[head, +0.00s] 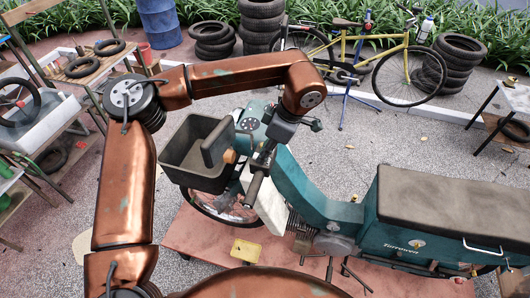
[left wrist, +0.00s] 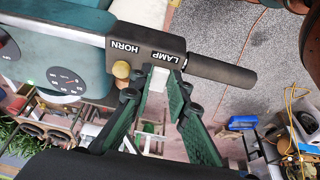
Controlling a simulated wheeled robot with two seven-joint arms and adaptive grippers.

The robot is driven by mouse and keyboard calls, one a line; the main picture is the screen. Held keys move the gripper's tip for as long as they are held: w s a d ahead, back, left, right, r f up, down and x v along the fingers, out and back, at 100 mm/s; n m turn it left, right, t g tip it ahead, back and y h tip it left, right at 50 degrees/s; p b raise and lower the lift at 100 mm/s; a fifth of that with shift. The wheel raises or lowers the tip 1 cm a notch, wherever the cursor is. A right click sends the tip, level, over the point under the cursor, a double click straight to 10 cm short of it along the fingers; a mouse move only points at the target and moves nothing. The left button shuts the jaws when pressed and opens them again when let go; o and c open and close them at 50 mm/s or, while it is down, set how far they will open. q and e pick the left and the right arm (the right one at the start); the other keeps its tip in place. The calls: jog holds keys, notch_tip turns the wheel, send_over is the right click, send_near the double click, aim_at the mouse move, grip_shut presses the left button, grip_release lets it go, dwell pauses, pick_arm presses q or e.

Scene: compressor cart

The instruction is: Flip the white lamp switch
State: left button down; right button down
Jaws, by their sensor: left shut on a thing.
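The white lamp switch (left wrist: 158,80) sits on a dark housing (left wrist: 150,45) lettered HORN and LAMP in the left wrist view. It lies between the green fingers of my left gripper (left wrist: 160,78), which is shut on it below the LAMP lettering. In the head view my left gripper (head: 264,158) reaches down onto the scooter's handlebar, and the switch is hidden there. The black handlebar grip (left wrist: 222,71) sticks out to the right of the switch. My right gripper is in neither view.
A brass-coloured horn knob (left wrist: 121,70) sits close left of the fingers. A dark basket (head: 187,155) is left of the handlebar. The teal scooter (head: 385,237) stands on a red platform (head: 190,237), with a yellow box (head: 245,250) near its front.

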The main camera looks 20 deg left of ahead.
pick_arm(q)
jog(key=shift+w+a+h, duration=0.1)
jog(key=shift+a+h, duration=0.1)
jog(key=shift+h, duration=0.3)
jog(key=shift+a+h+b, duration=0.35)
jog(key=shift+h+b, duration=0.55)
jog(key=shift+h, duration=0.1)
jog(key=shift+a+r+h+b, duration=0.1)
jog(key=shift+r+h+b, duration=0.1)
jog(key=shift+h+b, duration=0.3)
jog(key=shift+r+h, duration=0.15)
jog(key=shift+h, duration=0.15)
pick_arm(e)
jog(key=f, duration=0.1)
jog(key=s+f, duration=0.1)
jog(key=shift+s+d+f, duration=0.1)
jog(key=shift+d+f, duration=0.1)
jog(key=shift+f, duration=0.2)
pick_arm(q)
jog(key=c, duration=1.8)
grip_release()
jog(key=shift+c, duration=0.2)
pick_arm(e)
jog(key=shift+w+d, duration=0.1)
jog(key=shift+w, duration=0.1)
